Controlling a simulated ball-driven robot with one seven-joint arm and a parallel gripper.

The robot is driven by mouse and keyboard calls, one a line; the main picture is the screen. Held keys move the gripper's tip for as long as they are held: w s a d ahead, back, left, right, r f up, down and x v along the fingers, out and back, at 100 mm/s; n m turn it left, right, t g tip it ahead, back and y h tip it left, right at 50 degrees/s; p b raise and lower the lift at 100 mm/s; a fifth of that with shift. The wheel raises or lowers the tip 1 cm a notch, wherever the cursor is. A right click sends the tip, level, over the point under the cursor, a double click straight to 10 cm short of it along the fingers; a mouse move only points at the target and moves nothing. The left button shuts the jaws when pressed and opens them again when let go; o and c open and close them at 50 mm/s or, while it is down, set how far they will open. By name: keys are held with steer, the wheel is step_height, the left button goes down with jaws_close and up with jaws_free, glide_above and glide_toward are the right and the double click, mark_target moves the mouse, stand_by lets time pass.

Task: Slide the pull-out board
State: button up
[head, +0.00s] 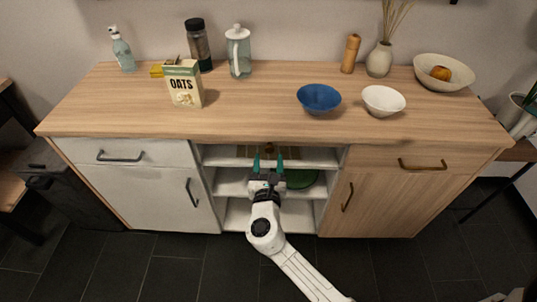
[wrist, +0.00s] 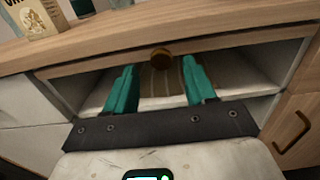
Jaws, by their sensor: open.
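The pull-out board (wrist: 235,53) shows in the wrist view as a thin wooden front strip just under the countertop, with a round brown knob (wrist: 161,58) at its middle. The board looks pushed in, its front close under the counter edge. My gripper (head: 268,155) is at the top of the open shelf bay in the head view. Its two teal fingers are spread wide and empty. In the wrist view my gripper (wrist: 160,82) has one finger left and one right of the knob, with gaps to both. The counter overhang hides the knob in the head view.
The wooden countertop (head: 270,122) overhangs the bay. A green dish (head: 302,179) sits on a shelf at right. A striped wooden item (wrist: 158,84) lies on the upper shelf beyond my fingers. A blue bowl (head: 319,98) and an oats box (head: 184,84) stand on top.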

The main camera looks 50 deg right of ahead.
mark_target(269, 150)
steer(key=shift+x, duration=1.55)
jaws_close()
